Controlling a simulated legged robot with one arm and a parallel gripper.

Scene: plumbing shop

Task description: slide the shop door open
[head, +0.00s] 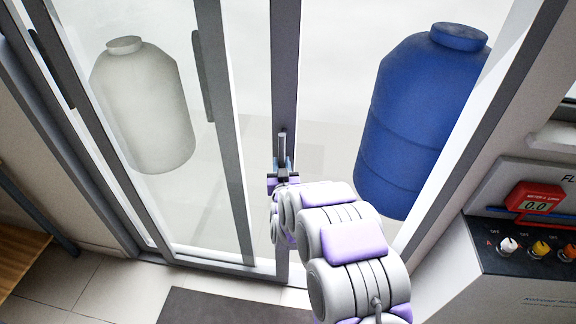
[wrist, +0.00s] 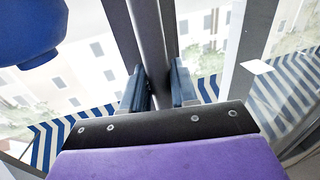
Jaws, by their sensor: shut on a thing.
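The shop door is a glass sliding door in a grey frame, and its upright stile (head: 285,60) stands near the middle of the head view. A slim upright handle (head: 282,143) is on this stile. My gripper (head: 281,168) is at the handle, with the arm reaching up from the lower right. In the wrist view, the two blue fingers of my gripper (wrist: 158,88) stand on either side of a dark upright bar (wrist: 152,40). The gripper is shut on the handle, though the exact contact is partly hidden.
A blue tank (head: 415,120) stands right of the stile, in strong colour. A pale tank (head: 150,110) shows through the left glass. A control unit with a red meter (head: 537,202) is at the right. A dark mat (head: 225,308) lies on the tiled floor; a wooden surface (head: 18,250) is at left.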

